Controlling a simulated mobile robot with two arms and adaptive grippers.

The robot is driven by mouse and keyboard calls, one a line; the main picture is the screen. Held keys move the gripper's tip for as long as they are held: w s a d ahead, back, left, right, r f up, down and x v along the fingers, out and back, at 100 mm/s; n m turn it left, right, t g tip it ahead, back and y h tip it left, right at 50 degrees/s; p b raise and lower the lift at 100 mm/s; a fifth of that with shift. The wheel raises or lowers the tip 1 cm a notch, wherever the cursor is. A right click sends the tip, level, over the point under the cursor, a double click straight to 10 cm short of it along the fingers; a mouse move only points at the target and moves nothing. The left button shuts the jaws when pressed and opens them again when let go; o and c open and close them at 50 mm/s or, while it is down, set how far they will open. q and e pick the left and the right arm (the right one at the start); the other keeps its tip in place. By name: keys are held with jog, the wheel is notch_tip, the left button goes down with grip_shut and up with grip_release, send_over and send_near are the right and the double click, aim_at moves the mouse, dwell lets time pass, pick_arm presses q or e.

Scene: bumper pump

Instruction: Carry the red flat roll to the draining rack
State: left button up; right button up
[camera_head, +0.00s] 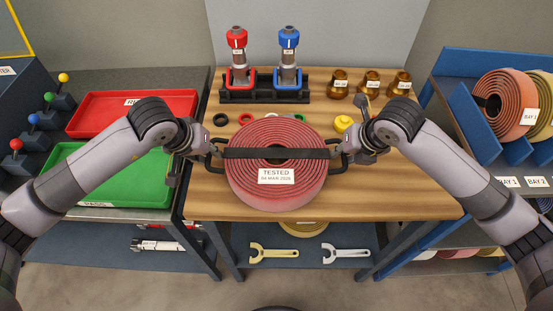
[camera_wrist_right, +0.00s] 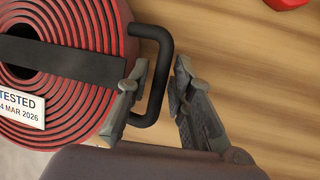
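The red flat roll (camera_head: 254,182) is a coiled hose lying flat on the wooden bench top, with a black strap across it and a "TESTED" tag. It has a black handle on each side. My left gripper (camera_head: 206,147) is at the left handle; its fingers are too small to judge. My right gripper (camera_head: 346,150) is at the right handle (camera_wrist_right: 164,75). In the right wrist view its fingers (camera_wrist_right: 158,88) stand open on either side of the handle bar. A blue rack (camera_head: 460,62) with bay labels, apparently the draining rack, stands at the right, holding coiled hoses.
Behind the roll are a black stand (camera_head: 262,96) with red- and blue-topped fittings, several brass pieces (camera_head: 369,82) and small rings. A yellow knob (camera_head: 343,123) sits near my right gripper. Red (camera_head: 95,98) and green (camera_head: 75,172) trays are at left. The front right bench top is clear.

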pick_arm(q)
jog(key=shift+w+f, duration=0.1)
jog(key=shift+f, duration=0.1)
pick_arm(e)
jog(key=shift+w+f, duration=0.1)
jog(key=shift+f, duration=0.1)
pick_arm(q)
jog(key=shift+c, duration=0.2)
pick_arm(e)
jog(key=shift+c, duration=0.2)
pick_arm(q)
grip_shut()
pick_arm(e)
grip_shut()
pick_arm(q)
jog(key=shift+w+r, duration=0.15)
jog(key=shift+r, duration=0.1)
pick_arm(e)
jog(key=shift+w+r, duration=0.15)
jog(key=shift+r, duration=0.1)
